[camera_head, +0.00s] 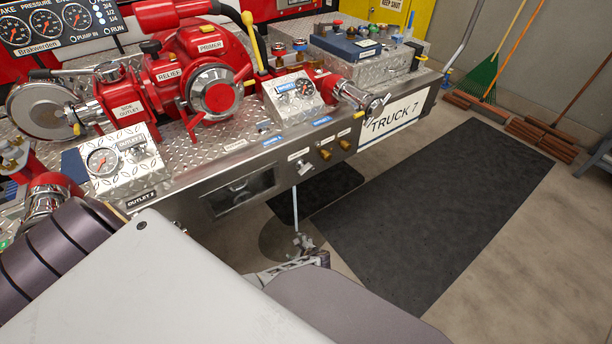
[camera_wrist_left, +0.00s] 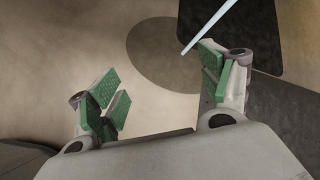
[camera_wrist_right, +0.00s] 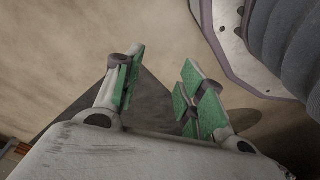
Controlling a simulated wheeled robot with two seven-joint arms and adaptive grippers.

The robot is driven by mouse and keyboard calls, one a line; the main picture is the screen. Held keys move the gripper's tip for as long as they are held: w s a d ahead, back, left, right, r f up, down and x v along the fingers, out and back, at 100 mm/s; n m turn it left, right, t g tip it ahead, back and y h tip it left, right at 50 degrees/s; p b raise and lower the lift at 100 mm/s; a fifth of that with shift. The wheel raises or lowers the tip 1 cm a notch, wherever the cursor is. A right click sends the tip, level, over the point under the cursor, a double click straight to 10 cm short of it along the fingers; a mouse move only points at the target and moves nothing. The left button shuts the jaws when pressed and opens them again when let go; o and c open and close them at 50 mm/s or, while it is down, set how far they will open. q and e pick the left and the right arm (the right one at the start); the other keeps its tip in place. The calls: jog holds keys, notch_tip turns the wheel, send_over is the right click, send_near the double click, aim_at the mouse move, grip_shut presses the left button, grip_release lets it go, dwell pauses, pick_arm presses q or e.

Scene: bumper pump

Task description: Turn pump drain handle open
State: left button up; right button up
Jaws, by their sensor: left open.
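A small metal T-shaped handle (camera_head: 305,169) sits on the front face of the steel bumper (camera_head: 225,165), under a small label I cannot read. I cannot confirm that it is the pump drain handle. A thin pale line (camera_head: 295,203) hangs below it toward the floor; it also shows in the left wrist view (camera_wrist_left: 212,25), near the right-hand finger. My left gripper (camera_head: 303,243) is below the handle and apart from it. Its green-padded fingers (camera_wrist_left: 153,76) are open and empty.
Two brass fittings (camera_head: 325,154) are right of the handle. Gauge panels (camera_head: 294,96), a red pump (camera_head: 215,92) and a hose outlet (camera_head: 350,94) stand on the bumper top. A dark mat (camera_head: 430,205) covers open floor to the right. Brooms (camera_head: 545,115) lean at the back wall.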

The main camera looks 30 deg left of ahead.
pick_arm(q)
jog(key=w+d+r+m+t+y+b, duration=0.15)
jog(key=w+r+y+b, duration=0.3)
jog(key=w+r, duration=0.7)
jog(key=t+y+b, duration=0.2)
jog(key=y+b, duration=0.2)
send_near(306, 171)
jog(key=d, duration=0.3)
jog(key=shift+s+f+g, duration=0.15)
jog(key=shift+f+g, duration=0.1)
jog(key=shift+f, duration=0.2)
pick_arm(e)
jog(key=w+a+r, duration=0.1)
jog(key=a+r, duration=0.1)
jog(key=r, duration=0.5)
jog(key=w+a+r+y, duration=0.1)
jog(key=a+r, duration=0.1)
jog(key=r, duration=0.6)
jog(key=shift+w+t, duration=0.3)
jog(key=shift+w, duration=0.05)
jog(key=shift+a, duration=0.1)
